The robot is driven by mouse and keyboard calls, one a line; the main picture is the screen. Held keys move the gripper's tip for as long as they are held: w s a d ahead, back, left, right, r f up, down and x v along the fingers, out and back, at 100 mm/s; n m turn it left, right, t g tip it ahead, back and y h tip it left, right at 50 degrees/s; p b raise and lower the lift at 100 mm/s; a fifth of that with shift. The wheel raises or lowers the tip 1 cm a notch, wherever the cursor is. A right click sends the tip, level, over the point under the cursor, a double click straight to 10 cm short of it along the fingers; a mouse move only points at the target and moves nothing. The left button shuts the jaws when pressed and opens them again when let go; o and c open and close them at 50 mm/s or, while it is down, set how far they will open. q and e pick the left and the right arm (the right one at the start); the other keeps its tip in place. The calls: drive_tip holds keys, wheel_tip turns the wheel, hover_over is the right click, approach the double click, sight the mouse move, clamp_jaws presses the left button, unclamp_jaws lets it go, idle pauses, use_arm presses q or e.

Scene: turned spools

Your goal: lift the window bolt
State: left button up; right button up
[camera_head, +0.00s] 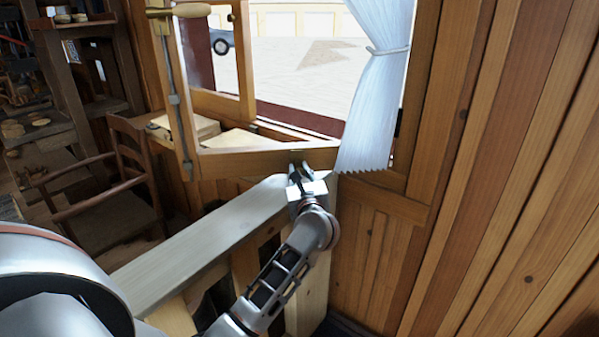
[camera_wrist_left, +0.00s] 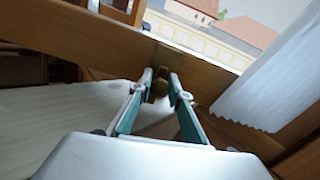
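The window sash (camera_head: 265,160) is a swung-in wooden frame above a pale sill or bench top. In the left wrist view, a small brass bolt (camera_wrist_left: 159,88) shows at the sash's bottom rail (camera_wrist_left: 90,40). My left gripper (camera_head: 301,168) is at the right end of this rail, near the curtain's lower edge. In the left wrist view its two fingers (camera_wrist_left: 161,80) stand apart, one on each side of the bolt. Whether either finger touches it I cannot tell. In the head view the gripper hides the bolt. My right gripper is in neither view.
A white curtain (camera_head: 375,95) hangs just right of my left gripper. A long pale board (camera_head: 200,240) runs below the sash. A wooden chair (camera_head: 110,190) stands at left. A rod with a wooden handle (camera_head: 180,10) is on the sash's upright. A plank wall (camera_head: 510,150) bounds the right.

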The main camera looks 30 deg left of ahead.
use_arm(q)
clamp_jaws()
drive_tip(key=shift+r+p, duration=0.85)
drive_tip(key=shift+r, duration=0.6)
drive_tip(key=shift+f, duration=0.1)
drive_tip(key=o, duration=0.7)
unclamp_jaws()
drive_tip(key=shift+o, duration=0.2)
drive_tip(key=shift+s+d, duration=0.2)
drive_tip(key=v, duration=1.1)
drive_tip(key=shift+s+d, duration=0.2)
